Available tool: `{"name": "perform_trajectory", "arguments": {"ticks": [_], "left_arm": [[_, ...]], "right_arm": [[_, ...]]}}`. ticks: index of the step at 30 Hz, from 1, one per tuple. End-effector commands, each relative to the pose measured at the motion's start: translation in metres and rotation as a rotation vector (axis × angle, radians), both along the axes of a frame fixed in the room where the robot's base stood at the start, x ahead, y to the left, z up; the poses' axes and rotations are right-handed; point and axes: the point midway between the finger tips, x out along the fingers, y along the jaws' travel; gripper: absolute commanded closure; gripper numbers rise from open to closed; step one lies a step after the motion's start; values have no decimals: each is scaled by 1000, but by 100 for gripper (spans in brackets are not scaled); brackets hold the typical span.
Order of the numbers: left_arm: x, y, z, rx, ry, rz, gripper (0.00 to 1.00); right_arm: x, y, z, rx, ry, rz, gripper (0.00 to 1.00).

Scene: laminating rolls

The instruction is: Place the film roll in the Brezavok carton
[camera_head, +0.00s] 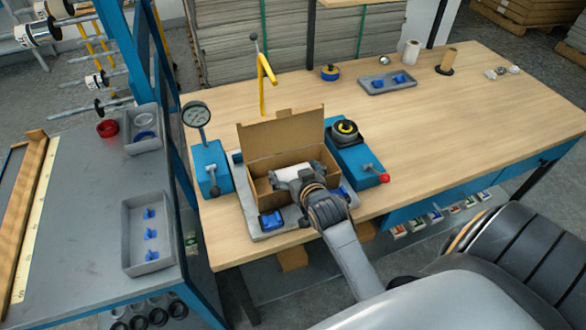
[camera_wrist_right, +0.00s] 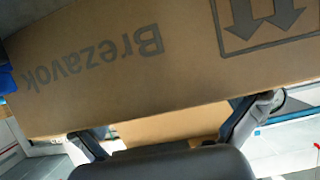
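The Brezavok carton (camera_head: 257,187) stands on the fixture plate at the table's near left, with its back flap (camera_head: 280,132) raised. Its printed wall (camera_wrist_right: 120,75) fills much of the right wrist view, the name upside down. A white, roll-like piece (camera_head: 293,171), apparently the film roll, shows within the carton opening, partly hidden by my gripper. My right gripper (camera_head: 300,181) is over the carton's front edge. In the wrist view its fingers (camera_wrist_right: 168,130) are spread apart, with cardboard visible between them and no roll. My left gripper is in neither view.
A blue gauge stand (camera_head: 209,168) is close left of the carton; a blue unit with a black-and-yellow spool (camera_head: 345,130) is close right. A yellow hooked post (camera_head: 264,85) stands behind. A white roll (camera_head: 411,52) and grey tray (camera_head: 386,83) are farther back.

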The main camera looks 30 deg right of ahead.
Motion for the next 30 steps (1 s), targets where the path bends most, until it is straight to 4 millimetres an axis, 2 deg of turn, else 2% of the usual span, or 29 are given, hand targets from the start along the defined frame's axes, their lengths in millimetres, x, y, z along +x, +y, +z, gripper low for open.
{"name": "perform_trajectory", "arguments": {"ticks": [5, 8, 21, 25, 30], "left_arm": [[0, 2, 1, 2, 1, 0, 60], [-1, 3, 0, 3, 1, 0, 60], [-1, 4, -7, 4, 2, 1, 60], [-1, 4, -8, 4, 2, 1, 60], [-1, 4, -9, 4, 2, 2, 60]], "right_arm": [[0, 0, 3, 0, -1, 0, 0], [-7, 2, 5, 0, 2, 0, 0], [-84, 20, 36, 0, 2, 0, 0], [-99, 24, 43, 1, 2, 0, 0], [-108, 26, 47, 0, 1, 0, 0]]}}
